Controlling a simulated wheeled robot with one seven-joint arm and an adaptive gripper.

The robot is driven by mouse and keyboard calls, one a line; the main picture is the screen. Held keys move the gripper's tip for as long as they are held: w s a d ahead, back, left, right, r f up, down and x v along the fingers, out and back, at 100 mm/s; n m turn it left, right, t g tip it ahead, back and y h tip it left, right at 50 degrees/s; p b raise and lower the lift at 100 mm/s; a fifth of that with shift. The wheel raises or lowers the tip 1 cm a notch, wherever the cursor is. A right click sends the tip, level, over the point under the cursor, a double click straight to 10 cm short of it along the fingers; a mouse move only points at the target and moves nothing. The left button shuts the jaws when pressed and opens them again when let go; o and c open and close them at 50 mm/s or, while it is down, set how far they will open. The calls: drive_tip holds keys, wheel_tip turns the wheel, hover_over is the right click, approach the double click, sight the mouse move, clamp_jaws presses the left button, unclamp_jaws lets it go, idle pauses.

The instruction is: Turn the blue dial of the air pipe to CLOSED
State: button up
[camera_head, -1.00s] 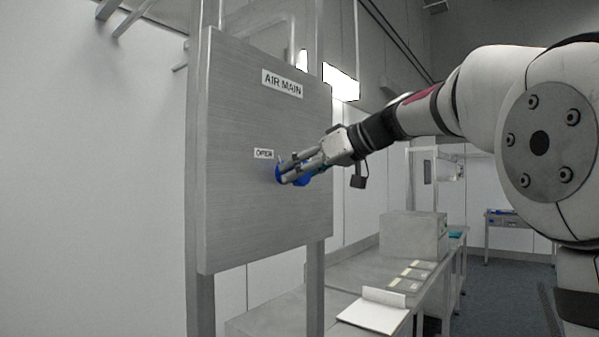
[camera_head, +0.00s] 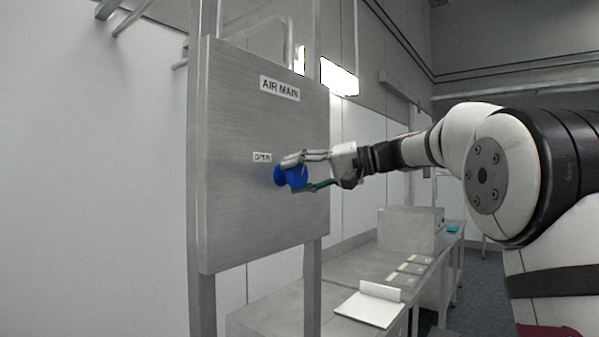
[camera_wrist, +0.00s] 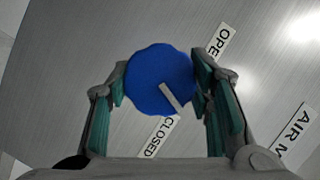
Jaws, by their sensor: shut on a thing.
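The blue dial (camera_head: 292,176) sits on the front of a grey metal panel (camera_head: 240,225). It also shows in the wrist view (camera_wrist: 152,75), with a pale pointer bar aimed to the lower right. That bar lies between the OPEN label (camera_wrist: 220,43) and the CLOSED label (camera_wrist: 158,137), nearer to CLOSED. My gripper (camera_head: 298,174) is shut on the dial, one finger above and one below it in the head view. In the wrist view the green-padded fingers (camera_wrist: 159,79) flank the dial left and right. CLOSED is not readable in the head view.
An AIR MAIN label (camera_head: 280,88) is above the dial. The panel stands on metal posts (camera_head: 312,285). A bench (camera_head: 290,313) with a grey box (camera_head: 408,230) and a white clipboard-like item (camera_head: 370,308) is behind and below my arm.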

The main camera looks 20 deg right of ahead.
drive_tip(key=m+y+p, duration=0.1)
drive_tip(key=m+y, duration=0.1)
drive_tip(key=m, duration=0.2)
drive_tip(key=shift+t, duration=0.3)
drive_tip(key=shift+m+p, duration=0.3)
drive_tip(key=o, duration=1.1)
drive_tip(key=shift+o, duration=0.2)
drive_tip(key=v, duration=1.2)
drive_tip(key=shift+f, duration=0.1)
